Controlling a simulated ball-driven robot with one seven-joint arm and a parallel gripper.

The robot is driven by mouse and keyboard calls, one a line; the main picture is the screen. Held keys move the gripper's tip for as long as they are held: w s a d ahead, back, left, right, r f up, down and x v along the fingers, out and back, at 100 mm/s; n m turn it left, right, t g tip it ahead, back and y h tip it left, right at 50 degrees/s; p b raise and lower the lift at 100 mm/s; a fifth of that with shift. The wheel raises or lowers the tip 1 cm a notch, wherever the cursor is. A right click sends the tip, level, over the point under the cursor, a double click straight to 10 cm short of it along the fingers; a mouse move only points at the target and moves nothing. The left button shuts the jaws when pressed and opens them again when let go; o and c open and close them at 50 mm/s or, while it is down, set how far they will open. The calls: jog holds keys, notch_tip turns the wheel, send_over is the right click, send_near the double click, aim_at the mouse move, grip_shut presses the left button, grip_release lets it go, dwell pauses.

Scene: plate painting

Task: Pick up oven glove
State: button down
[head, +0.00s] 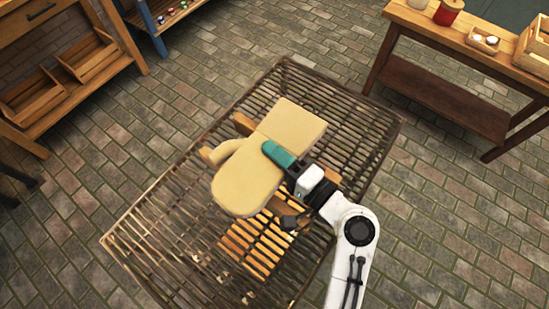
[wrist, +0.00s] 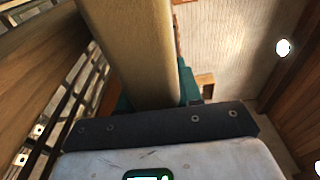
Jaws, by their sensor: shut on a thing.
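The oven glove (head: 250,178) is pale yellow, with a rounded mitt end, a thumb and a squarer cuff. In the head view it is above the slatted wire-like table, near its middle. My gripper (head: 280,155), with teal fingers, is shut on the glove's side near the middle. In the wrist view the glove (wrist: 132,50) stands edge-on between the fingers of my gripper (wrist: 145,100). I cannot tell exactly how far the glove is above the table. The far finger is hidden behind the glove.
The slatted table (head: 165,235) has free room at its left end. A wooden slatted piece (head: 255,245) lies under the glove. A wooden bench (head: 460,40) with jars and boxes stands at upper right. A wooden shelf (head: 85,55) with crates stands at upper left. Brick floor lies between.

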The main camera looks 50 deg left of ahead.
aim_at(253, 162)
jog(key=s+r, duration=0.1)
jog(key=r, duration=0.1)
jog(key=s+a+r, duration=0.1)
jog(key=s, duration=0.1)
jog(key=s+r, duration=0.1)
jog(key=r, duration=0.1)
jog(key=shift+s+a+r, duration=0.15)
jog(key=shift+s+r, duration=0.1)
jog(key=shift+r, duration=0.1)
jog(key=s+a+r, duration=0.2)
jog(key=s+r, duration=0.2)
jog(key=s, duration=0.5)
jog(key=shift+a+r, duration=0.25)
jog(key=shift+a, duration=0.15)
